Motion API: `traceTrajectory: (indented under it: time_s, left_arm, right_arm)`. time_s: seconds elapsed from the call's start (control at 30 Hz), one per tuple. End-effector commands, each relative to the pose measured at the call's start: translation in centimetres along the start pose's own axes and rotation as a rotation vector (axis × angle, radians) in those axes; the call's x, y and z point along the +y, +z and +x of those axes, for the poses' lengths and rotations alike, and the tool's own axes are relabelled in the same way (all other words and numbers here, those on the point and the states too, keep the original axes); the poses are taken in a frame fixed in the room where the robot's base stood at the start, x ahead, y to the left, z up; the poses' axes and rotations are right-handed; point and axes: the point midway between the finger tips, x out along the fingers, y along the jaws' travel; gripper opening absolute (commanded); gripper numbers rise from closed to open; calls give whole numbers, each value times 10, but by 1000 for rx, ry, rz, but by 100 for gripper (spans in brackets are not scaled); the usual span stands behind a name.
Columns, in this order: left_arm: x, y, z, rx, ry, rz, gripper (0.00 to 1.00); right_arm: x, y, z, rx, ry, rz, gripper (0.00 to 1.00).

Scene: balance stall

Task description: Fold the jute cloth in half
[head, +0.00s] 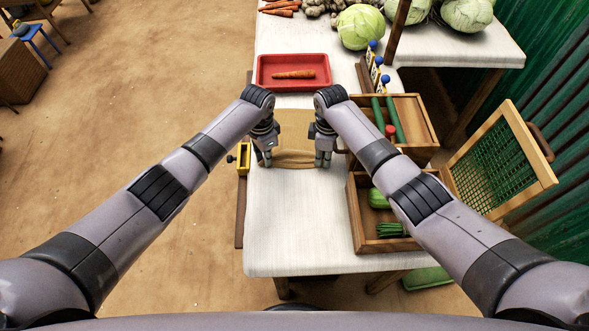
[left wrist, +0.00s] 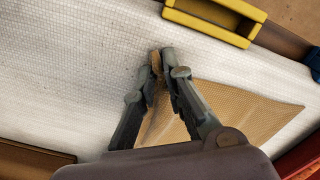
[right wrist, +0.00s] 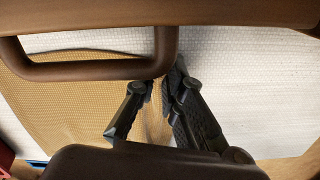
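The tan jute cloth (head: 296,128) lies on the white table between my two grippers, its near edge bunched up slightly between them. My left gripper (head: 267,161) is at the cloth's near left corner. In the left wrist view its fingers (left wrist: 160,62) are closed with a strip of the cloth (left wrist: 235,100) pinched between them. My right gripper (head: 323,161) is at the near right corner. In the right wrist view its fingers (right wrist: 162,85) are closed around a piece of the cloth (right wrist: 75,100). The cloth's far part is flat.
A red tray (head: 262,78) with a carrot (head: 294,74) stands just beyond the cloth. Wooden crates (head: 360,235) stand close on the right; a brown handle (right wrist: 90,70) crosses the right wrist view. A yellow bracket (head: 243,158) sits at the left edge. The near table is clear.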

Motion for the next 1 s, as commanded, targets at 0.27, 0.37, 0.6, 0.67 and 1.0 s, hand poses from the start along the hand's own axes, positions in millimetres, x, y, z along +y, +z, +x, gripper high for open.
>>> traceTrajectory:
  time_s: [0.27, 0.37, 0.6, 0.67, 1.0]
  left_arm:
    - [0, 1, 2, -2, 1, 0, 0]
    - [0, 1, 2, -2, 1, 0, 0]
    - [0, 1, 2, -3, 1, 0, 0]
    - [0, 1, 2, -3, 1, 0, 0]
    - [0, 1, 2, -3, 0, -1, 0]
  right_arm:
    - [0, 0, 2, -1, -1, 0, 0]
    - [0, 0, 2, -1, 0, 0, 0]
    - [0, 0, 2, -1, 0, 0, 0]
    - [0, 1, 2, -1, 0, 0, 0]
    - [0, 1, 2, -2, -1, 1, 0]
